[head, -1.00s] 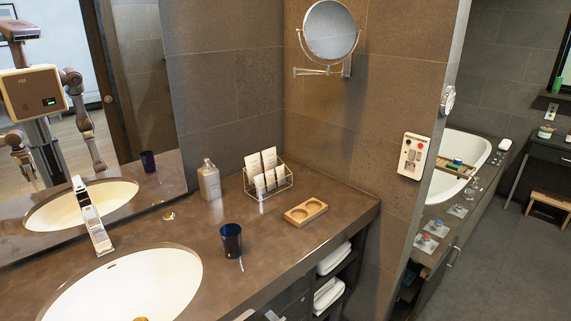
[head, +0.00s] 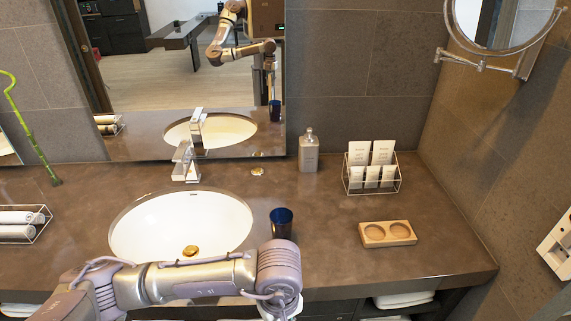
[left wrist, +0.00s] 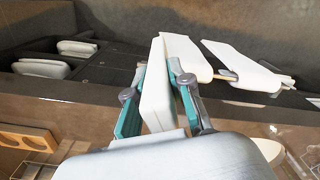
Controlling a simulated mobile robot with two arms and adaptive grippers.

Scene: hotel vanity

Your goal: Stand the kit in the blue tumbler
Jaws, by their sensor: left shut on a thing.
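The blue tumbler (head: 282,222) stands upright on the counter, just right of the sink. My left arm reaches in along the counter front in the head view, ending close in front of the tumbler; its gripper is hidden below. In the left wrist view my left gripper (left wrist: 158,76) is shut on a flat white piece, which I take to be the kit (left wrist: 155,100). The tumbler cannot be made out in that view. I cannot tell the kit's exact tilt. My right gripper is not in view.
The sink (head: 180,225) with its faucet (head: 187,160) lies left of the tumbler. A wooden two-hole holder (head: 388,234), a wire rack of cards (head: 372,168) and a soap bottle (head: 308,152) stand to the right. The counter between tumbler and holder is clear.

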